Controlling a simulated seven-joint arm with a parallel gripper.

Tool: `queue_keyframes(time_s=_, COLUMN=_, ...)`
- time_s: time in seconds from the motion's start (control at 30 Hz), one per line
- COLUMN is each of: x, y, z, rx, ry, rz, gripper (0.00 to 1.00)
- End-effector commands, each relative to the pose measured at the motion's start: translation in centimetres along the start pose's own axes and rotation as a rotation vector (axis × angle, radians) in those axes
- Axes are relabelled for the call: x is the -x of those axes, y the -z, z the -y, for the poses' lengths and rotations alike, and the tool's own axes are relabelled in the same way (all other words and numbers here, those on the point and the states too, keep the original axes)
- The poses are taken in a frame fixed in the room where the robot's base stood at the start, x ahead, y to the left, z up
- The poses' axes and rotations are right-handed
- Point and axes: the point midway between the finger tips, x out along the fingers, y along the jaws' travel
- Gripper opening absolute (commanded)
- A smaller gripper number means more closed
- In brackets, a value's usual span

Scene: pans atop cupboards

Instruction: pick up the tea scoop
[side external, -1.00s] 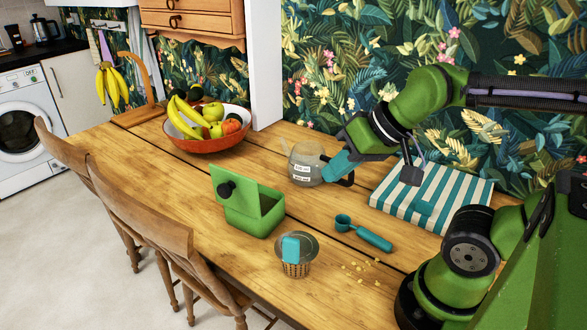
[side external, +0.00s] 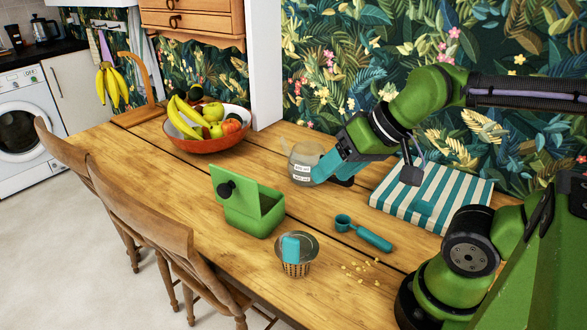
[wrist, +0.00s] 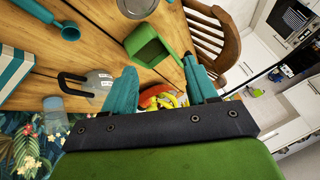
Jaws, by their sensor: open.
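The teal tea scoop (side external: 370,238) lies on the wooden table, its round cup toward the left and its handle toward the lower right. In the wrist view the scoop (wrist: 42,14) shows at the upper left, its cup nearest the middle. My gripper (side external: 322,168) is open, with teal fingers, and is in front of the glass pot in the side view, above and left of the scoop in the picture. In the wrist view my gripper (wrist: 160,82) has its fingers well apart, with nothing held between them. The scoop is apart from the fingers.
The glass pot (side external: 301,163) is close by my fingers and partly hidden. Yellow bits lie near the scoop. A striped teal-and-white item (side external: 440,190) lies behind it. A fruit bowl (side external: 205,144) stands farther left.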

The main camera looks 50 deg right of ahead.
Motion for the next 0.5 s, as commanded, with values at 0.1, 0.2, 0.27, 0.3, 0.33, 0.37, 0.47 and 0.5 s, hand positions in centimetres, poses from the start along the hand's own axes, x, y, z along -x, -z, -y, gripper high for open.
queue_keyframes(time_s=0.1, x=-0.5, y=0.0, z=-0.5, rx=-0.017, ry=-0.017, rz=0.018, gripper=0.57)
queue_keyframes(time_s=0.2, x=-1.8, y=0.6, z=-1.6, rx=-0.051, ry=-0.062, rz=0.065, gripper=0.57)
queue_keyframes(time_s=0.27, x=-2.8, y=1.1, z=-2.8, rx=-0.067, ry=-0.109, rz=0.117, gripper=0.57)
queue_keyframes(time_s=0.3, x=-3.5, y=1.5, z=-3.7, rx=-0.068, ry=-0.146, rz=0.164, gripper=0.57)
queue_keyframes(time_s=0.33, x=-4.0, y=1.7, z=-4.5, rx=-0.062, ry=-0.174, rz=0.204, gripper=0.57)
queue_keyframes(time_s=0.37, x=-4.5, y=2.0, z=-5.4, rx=-0.055, ry=-0.204, rz=0.249, gripper=0.57)
queue_keyframes(time_s=0.47, x=-5.8, y=2.5, z=-8.4, rx=-0.013, ry=-0.290, rz=0.411, gripper=0.57)
queue_keyframes(time_s=0.5, x=-6.1, y=2.6, z=-9.7, rx=0.008, ry=-0.320, rz=0.481, gripper=0.57)
